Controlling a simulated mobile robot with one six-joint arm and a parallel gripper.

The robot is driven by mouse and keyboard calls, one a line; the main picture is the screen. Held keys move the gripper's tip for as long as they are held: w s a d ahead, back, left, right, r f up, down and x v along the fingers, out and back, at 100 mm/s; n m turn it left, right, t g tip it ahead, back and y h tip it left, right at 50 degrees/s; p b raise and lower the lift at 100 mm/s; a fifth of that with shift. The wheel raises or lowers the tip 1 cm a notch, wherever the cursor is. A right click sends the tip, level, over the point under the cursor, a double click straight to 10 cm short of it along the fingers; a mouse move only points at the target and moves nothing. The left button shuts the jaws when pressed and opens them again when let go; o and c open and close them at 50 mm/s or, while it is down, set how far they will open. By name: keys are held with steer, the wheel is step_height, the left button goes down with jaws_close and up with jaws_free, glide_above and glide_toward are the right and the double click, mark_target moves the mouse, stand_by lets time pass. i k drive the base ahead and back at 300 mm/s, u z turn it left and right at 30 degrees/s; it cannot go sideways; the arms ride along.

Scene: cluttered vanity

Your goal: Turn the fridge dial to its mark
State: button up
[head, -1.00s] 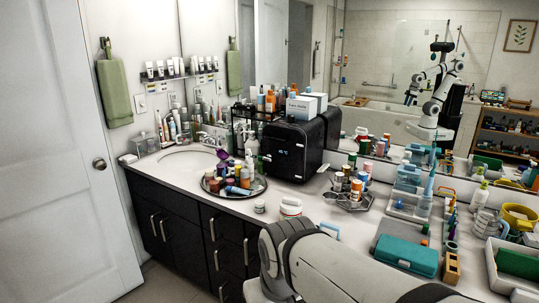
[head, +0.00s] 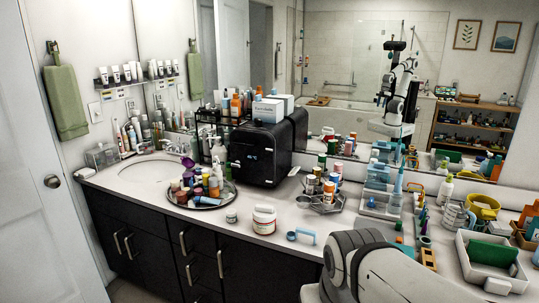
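The fridge (head: 258,158) is a black, rounded box on the counter, left of the picture's middle and against the mirror. Small light marks show on its front, but they are too small to tell a dial or its mark. White boxes (head: 272,108) and bottles stand on and behind its top. My arm fills the lower right of the view, well to the right of the fridge. My gripper is outside the picture.
A round tray (head: 229,196) of bottles stands left of the fridge. A white jar (head: 264,219) and a small jar (head: 231,215) stand before it. A clustered organizer (head: 323,205) stands to its right. Some bare counter lies directly before the fridge.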

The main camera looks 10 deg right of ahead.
mark_target(258, 122)
steer(key=u, duration=0.05)
steer(key=i, duration=1)
steer(key=z, duration=0.05)
